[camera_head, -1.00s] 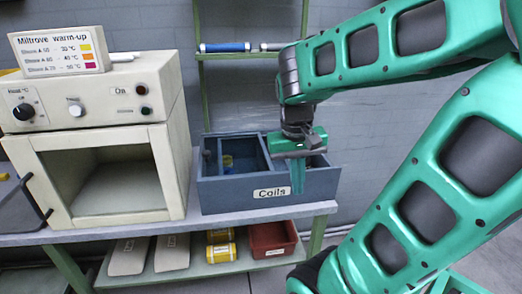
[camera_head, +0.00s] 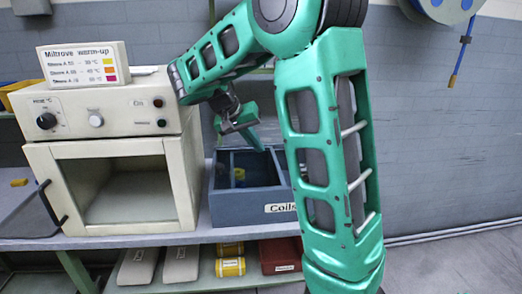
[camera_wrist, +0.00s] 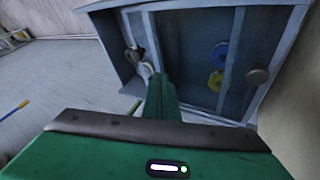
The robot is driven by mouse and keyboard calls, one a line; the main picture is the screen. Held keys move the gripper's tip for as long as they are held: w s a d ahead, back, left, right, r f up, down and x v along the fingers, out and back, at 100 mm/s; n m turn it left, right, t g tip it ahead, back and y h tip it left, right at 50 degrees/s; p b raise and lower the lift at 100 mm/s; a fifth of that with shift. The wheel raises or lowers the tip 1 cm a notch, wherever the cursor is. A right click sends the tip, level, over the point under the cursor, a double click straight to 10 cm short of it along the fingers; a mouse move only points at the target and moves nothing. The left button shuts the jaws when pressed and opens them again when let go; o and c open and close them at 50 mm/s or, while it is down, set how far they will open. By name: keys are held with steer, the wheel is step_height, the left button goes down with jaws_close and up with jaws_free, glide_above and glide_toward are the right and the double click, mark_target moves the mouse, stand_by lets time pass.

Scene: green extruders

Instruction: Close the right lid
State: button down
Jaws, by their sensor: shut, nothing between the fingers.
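The blue-grey Coils box (camera_head: 246,213) stands on the bench, with open compartments visible in its top. In the wrist view the box (camera_wrist: 145,20) shows a dividing wall, a blue round piece (camera_wrist: 220,54), a yellow one (camera_wrist: 216,81) and a round grey knob (camera_wrist: 257,76). I cannot make out a right lid for certain; my arm hides the box's right end in the head view. My gripper (camera_head: 262,149) is shut and empty, pointing down at the box's back part. Its fingers (camera_wrist: 161,88) overlap the box in the wrist view; contact is unclear.
A cream oven (camera_head: 115,160) with its door (camera_head: 38,212) open stands left of the box. The lower shelf holds pale blocks (camera_head: 180,264), yellow rolls (camera_head: 230,266) and a red bin (camera_head: 280,255). Floor is clear at right.

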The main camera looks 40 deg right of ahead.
steer(key=x, duration=0.8)
steer(key=shift+s, duration=0.1)
steer(key=shift+s+d+f, duration=0.25)
steer(key=shift+s+d, duration=0.45)
steer(key=shift+d, duration=0.2)
steer(key=shift+s+d+f, duration=0.15)
steer(key=shift+s+d, duration=0.4)
steer(key=shift+d, duration=0.1)
